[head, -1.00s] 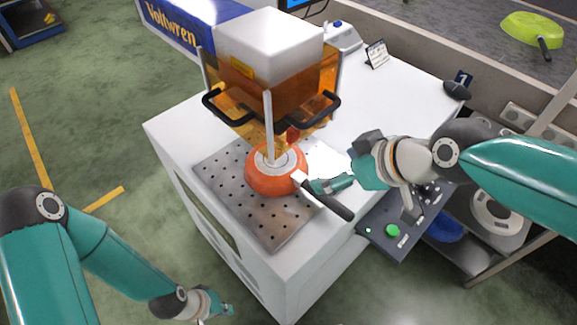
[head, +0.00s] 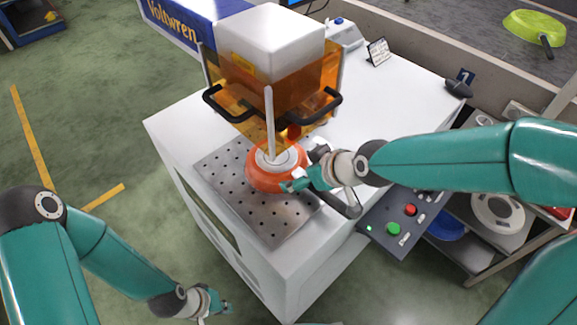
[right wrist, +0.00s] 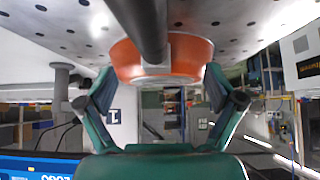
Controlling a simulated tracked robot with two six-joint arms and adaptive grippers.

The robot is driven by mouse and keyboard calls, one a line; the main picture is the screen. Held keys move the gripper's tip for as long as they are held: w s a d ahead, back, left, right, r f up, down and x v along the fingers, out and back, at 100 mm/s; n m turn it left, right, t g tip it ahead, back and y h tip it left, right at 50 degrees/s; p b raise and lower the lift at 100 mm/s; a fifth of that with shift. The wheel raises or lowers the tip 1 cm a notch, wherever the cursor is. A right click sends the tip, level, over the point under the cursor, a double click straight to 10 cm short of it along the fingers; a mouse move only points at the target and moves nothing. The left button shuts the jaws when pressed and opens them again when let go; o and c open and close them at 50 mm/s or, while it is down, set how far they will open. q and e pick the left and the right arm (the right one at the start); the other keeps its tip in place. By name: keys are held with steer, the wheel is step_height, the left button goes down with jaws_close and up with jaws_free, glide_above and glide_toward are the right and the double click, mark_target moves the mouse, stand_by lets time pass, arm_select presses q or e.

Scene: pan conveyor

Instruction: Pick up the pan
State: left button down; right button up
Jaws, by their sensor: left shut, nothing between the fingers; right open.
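An orange pan (head: 262,181) with a dark handle (head: 350,209) sits on a perforated metal plate (head: 268,225) below a machine with an amber shield. My right gripper (head: 303,181) is open over the near right side of the pan, where the handle joins it, and hides that joint. In the right wrist view the orange pan (right wrist: 190,60) lies beyond the two spread fingers, and its dark handle (right wrist: 140,25) runs toward the camera along the middle. Contact with the handle cannot be told. My left gripper (head: 218,308) is shut and empty, low over the floor.
The machine's black handlebars (head: 228,106) and a pale upright post (head: 270,125) stand close around the pan. A control panel (head: 400,222) with green and red buttons lies under my right arm. A green pan (head: 533,24) rests on the grey surface at the back right.

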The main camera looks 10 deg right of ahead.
steer(key=shift+w+a+f, duration=0.15)
steer(key=shift+w+f, duration=0.05)
steer(key=shift+f, duration=0.15)
steer(key=shift+s, duration=0.15)
jaws_close()
